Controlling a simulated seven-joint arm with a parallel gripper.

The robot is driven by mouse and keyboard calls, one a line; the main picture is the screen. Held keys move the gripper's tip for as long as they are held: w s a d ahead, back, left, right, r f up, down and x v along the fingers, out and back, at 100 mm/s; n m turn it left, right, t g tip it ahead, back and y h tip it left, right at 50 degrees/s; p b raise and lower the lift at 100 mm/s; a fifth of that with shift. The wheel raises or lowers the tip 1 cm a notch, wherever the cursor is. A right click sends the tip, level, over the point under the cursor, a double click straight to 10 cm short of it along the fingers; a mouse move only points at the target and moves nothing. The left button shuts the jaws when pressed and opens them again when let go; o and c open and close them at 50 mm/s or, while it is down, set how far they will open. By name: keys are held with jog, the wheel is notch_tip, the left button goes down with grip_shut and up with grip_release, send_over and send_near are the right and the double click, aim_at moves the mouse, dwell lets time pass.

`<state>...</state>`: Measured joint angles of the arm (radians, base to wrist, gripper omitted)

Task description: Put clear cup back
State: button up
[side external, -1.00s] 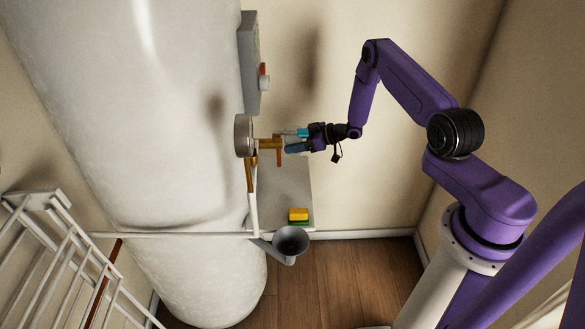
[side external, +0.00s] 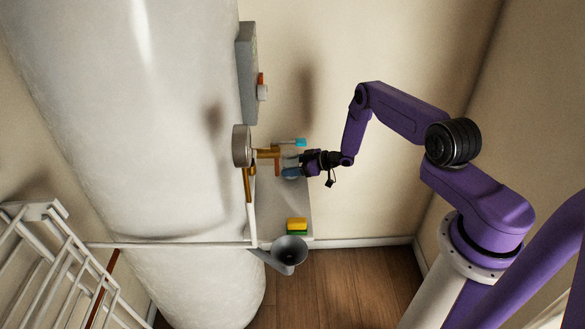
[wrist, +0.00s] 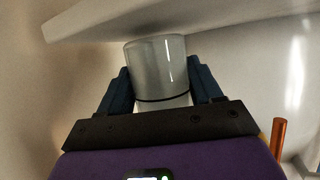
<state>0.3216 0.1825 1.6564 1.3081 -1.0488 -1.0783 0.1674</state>
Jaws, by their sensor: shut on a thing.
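The clear cup (wrist: 158,68) is between the two blue fingers of my gripper (wrist: 159,82) in the wrist view. The gripper is shut on its sides, and a dark band runs around the cup near the gripper body. In the side view my gripper (side external: 291,167) is just right of the brass valve pipe, above the grey shelf (side external: 270,215). The cup is small and hard to make out there. A pale shelf-like surface (wrist: 130,16) crosses the top of the wrist view beyond the cup.
The brass fitting (side external: 268,154) and round gauge (side external: 241,146) on the white tank (side external: 160,120) are close left of the gripper. A cyan handle (side external: 298,142) is just above. A yellow-green sponge (side external: 297,226) lies on the shelf, with a grey funnel (side external: 289,251) below.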

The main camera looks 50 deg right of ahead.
jog(key=shift+f, duration=0.35)
jog(key=o, duration=1.2)
jog(key=shift+f, duration=0.1)
jog(key=shift+s+d+r, duration=0.1)
jog(key=shift+r, duration=0.1)
jog(key=v, duration=1.1)
jog(key=shift+s+d+r, duration=0.1)
jog(key=shift+s+d, duration=0.05)
jog(key=shift+s, duration=0.15)
